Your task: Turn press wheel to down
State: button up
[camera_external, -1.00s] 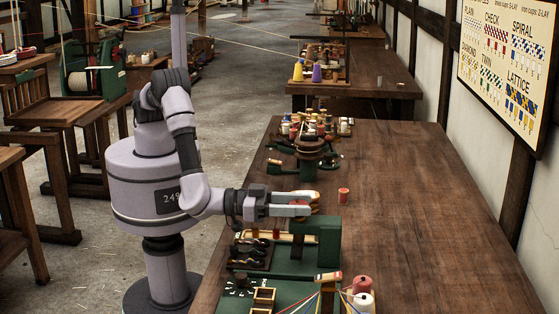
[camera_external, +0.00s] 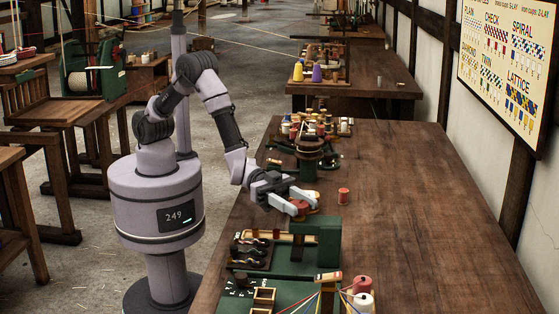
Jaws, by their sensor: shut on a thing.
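The press is a green block-like frame (camera_external: 318,238) at the near left of the long table. The press wheel (camera_external: 301,207) shows as a small reddish-brown round part at its top, mostly covered by the fingers. My gripper (camera_external: 303,202) comes in from the upper left, slanting down, and is shut on the wheel. The wheel's exact angle and any mark on it are too small or hidden to tell.
A red spool (camera_external: 343,196) stands on the table just right of my gripper. A rack of coloured spools (camera_external: 309,145) is behind. Dark hooks (camera_external: 250,252) and small wooden boxes (camera_external: 264,297) lie in front. The table's right side is clear.

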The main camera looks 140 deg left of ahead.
jog(key=m+g+h, duration=0.1)
jog(key=m+h, duration=0.2)
jog(key=h, duration=0.2)
jog(key=shift+a, duration=0.15)
jog(key=shift+m+g+h, duration=1.3)
jog(key=shift+m+h, duration=0.7)
jog(key=shift+h, duration=0.6)
jog(key=o, duration=1.4)
jog(key=shift+w+d, duration=0.1)
jog(key=shift+d, duration=0.1)
jog(key=p+v, duration=0.4)
jog(key=v, duration=1.3)
jog(key=shift+a+p, duration=0.3)
jog(key=shift+p, duration=0.1)
